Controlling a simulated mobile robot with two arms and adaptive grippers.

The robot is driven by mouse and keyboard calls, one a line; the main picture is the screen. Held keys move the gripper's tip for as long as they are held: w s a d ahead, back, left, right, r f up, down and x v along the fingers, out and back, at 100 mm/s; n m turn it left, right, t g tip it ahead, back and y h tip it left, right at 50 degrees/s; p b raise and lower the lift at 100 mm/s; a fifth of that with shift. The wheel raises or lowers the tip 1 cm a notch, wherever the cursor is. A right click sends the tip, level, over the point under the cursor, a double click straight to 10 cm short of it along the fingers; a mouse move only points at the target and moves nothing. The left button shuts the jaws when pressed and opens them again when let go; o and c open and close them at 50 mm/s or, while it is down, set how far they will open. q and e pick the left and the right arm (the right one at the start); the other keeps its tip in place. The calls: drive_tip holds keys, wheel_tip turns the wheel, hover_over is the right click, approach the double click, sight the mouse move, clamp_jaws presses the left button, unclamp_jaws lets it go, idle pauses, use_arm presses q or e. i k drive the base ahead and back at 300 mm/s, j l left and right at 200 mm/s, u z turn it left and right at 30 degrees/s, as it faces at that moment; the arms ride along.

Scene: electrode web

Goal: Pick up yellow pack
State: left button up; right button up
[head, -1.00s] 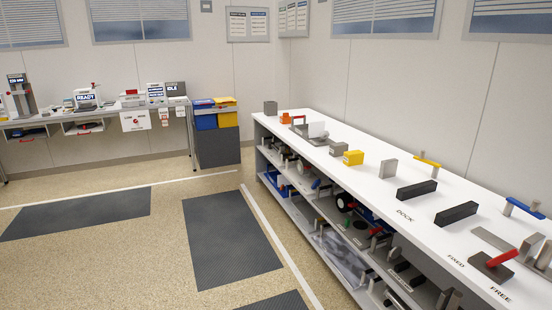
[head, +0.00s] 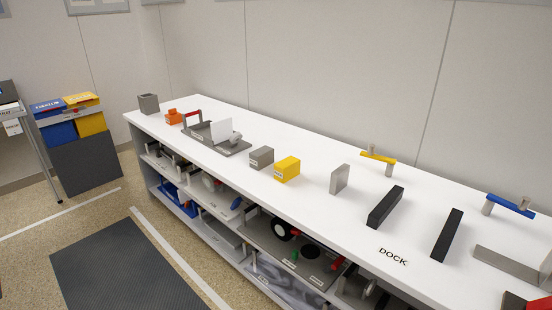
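The yellow pack (head: 287,169) is a small yellow block with a pale label on its front face. It sits upright on the white bench top, near the front edge, in the middle of the head view. A similar grey block (head: 261,157) stands just to its left, with a small gap or nearly touching. Neither of my grippers is in the head view, and nothing is holding the pack.
The white bench (head: 300,215) runs from back left to front right, with filled shelves below. On it stand a grey tray (head: 235,147), a grey upright block (head: 340,178) and two black bars (head: 385,206). A dark floor mat (head: 125,270) lies in front.

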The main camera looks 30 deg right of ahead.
sight(289, 168)
drive_tip(key=i+j+z, duration=0.1)
drive_tip(key=i+z, duration=0.25)
drive_tip(key=i+j+z, duration=0.15)
drive_tip(key=i+z, duration=0.2)
drive_tip(key=i+j+z, duration=0.4)
drive_tip(key=i+l, duration=0.05)
drive_tip(key=l, duration=0.05)
